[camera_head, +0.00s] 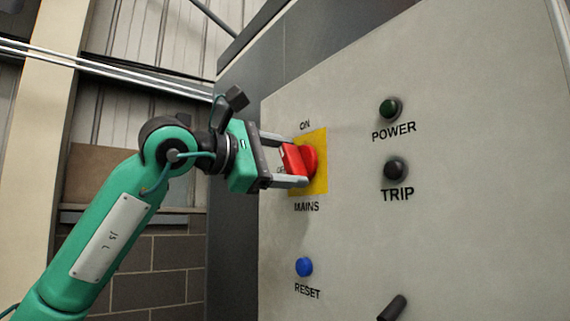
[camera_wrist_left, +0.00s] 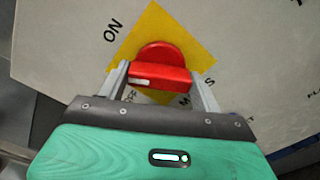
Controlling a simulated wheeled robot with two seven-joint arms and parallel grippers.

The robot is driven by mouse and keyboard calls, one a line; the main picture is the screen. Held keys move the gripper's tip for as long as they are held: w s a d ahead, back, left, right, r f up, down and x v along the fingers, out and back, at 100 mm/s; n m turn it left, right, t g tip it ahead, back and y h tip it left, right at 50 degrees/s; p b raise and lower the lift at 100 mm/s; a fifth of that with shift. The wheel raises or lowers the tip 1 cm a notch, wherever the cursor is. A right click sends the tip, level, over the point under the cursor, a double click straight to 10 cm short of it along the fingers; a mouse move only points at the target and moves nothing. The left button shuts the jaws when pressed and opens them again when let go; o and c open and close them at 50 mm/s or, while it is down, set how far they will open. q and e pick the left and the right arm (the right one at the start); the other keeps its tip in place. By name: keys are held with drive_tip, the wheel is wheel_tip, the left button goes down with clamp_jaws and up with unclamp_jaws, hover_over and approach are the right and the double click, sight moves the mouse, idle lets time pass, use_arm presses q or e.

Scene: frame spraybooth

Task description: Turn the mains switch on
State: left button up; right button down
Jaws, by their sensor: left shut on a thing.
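The mains switch (camera_head: 309,160) is a red rotary knob on a yellow square plate (camera_head: 320,182) on the grey panel. "ON" is printed above it and "MAINS" below. My left gripper (camera_head: 291,161) comes in from the left and is shut on the red handle, one finger on its upper side and one on its lower side. In the left wrist view the red knob (camera_wrist_left: 160,73) sits between the two fingers, with a white mark on its handle. The fingers hide part of the plate's lettering. My right gripper does not show.
The power lamp (camera_head: 390,109) and trip lamp (camera_head: 396,170) look dark, right of the switch. A blue reset button (camera_head: 304,267) is below it. A black handle (camera_head: 392,308) sticks out at the bottom. The panel around the switch is otherwise flat and clear.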

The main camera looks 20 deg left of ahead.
use_arm(q)
drive_tip(key=m, duration=0.4)
drive_tip(key=shift+m, duration=0.8)
drive_tip(key=shift+f, duration=0.1)
drive_tip(key=o, duration=1)
drive_tip(key=shift+s, duration=0.1)
